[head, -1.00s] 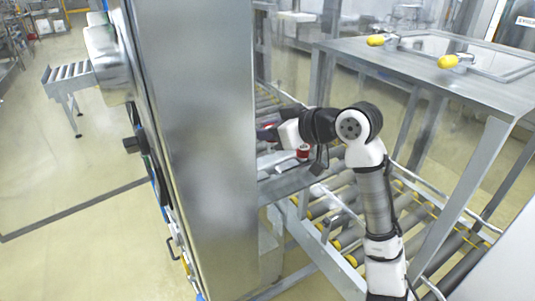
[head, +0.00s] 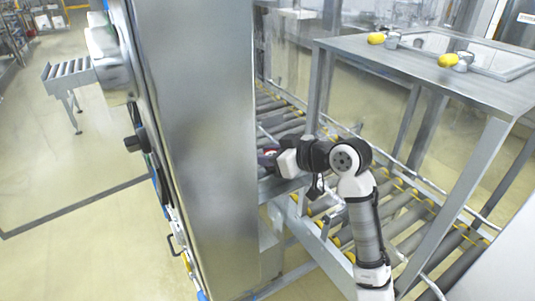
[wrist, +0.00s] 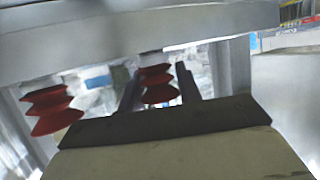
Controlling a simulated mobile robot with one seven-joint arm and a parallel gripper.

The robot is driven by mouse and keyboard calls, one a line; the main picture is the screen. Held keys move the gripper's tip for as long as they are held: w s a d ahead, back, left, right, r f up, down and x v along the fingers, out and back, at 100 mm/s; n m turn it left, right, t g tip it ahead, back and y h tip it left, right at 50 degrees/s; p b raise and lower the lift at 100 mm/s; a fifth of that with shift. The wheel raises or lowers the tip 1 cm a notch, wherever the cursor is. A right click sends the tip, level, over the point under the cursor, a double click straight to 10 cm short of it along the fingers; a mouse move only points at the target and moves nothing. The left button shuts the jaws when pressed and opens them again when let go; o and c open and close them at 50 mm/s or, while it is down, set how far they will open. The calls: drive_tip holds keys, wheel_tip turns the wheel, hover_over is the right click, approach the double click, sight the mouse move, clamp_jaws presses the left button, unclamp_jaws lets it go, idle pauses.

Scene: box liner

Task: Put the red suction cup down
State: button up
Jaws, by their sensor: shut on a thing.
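In the wrist view, my gripper (wrist: 158,88) has a dark finger on each side of a red bellows-shaped suction cup (wrist: 157,74) and is shut on it. A second red suction cup (wrist: 52,108) shows to the left, outside the fingers. A grey metal beam (wrist: 150,25) crosses the picture just above both cups. In the head view, my gripper (head: 268,160) is beside the tall steel cabinet, whose edge partly hides it. A little red shows there, but I cannot tell which cup it is. What lies directly beneath the held cup is unclear.
The tall steel cabinet (head: 195,130) stands close on the left of my gripper. A roller conveyor (head: 400,215) runs under and behind the arm. A steel frame table (head: 420,75) with yellow-knobbed fittings stands to the right. Open floor lies at the far left.

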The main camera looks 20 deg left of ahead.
drive_tip(key=shift+f, duration=0.2)
drive_tip(key=o, duration=0.9)
drive_tip(key=shift+o, duration=0.4)
drive_tip(key=shift+r, duration=0.2)
drive_tip(key=shift+r+p, duration=0.35)
drive_tip(key=shift+p, duration=0.05)
drive_tip(key=b+v, duration=0.3)
drive_tip(key=v, duration=0.9)
drive_tip(key=shift+f, duration=0.2)
drive_tip(key=shift+s, duration=0.1)
